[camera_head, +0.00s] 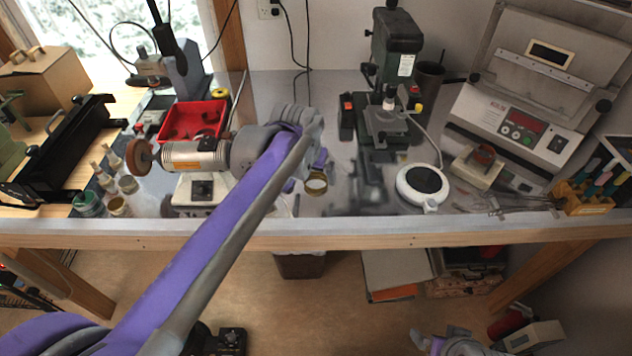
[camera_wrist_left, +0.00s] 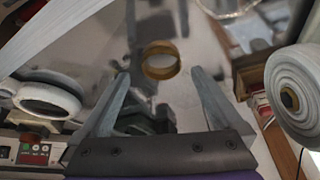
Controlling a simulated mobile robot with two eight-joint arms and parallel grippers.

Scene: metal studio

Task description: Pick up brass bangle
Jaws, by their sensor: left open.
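The brass bangle (camera_head: 316,189) is a small gold ring on the grey metal bench top, near its front edge. My left gripper (camera_head: 312,172) reaches over the bench and is right beside the bangle. In the left wrist view the bangle (camera_wrist_left: 160,72) lies just past the fingertips, roughly centred between them. My left gripper (camera_wrist_left: 160,77) is open, with nothing between its fingers. Whether the fingers touch the bangle cannot be told. Part of my right gripper (camera_head: 445,343) shows low at the bottom edge, away from the bench; its fingers are unclear.
A red tray (camera_head: 193,121) and a polishing motor (camera_head: 196,156) stand left of the bangle. A green drill press (camera_head: 394,62) stands behind to the right, with a round white device (camera_head: 423,187) in front. The wooden front edge (camera_head: 400,234) runs below.

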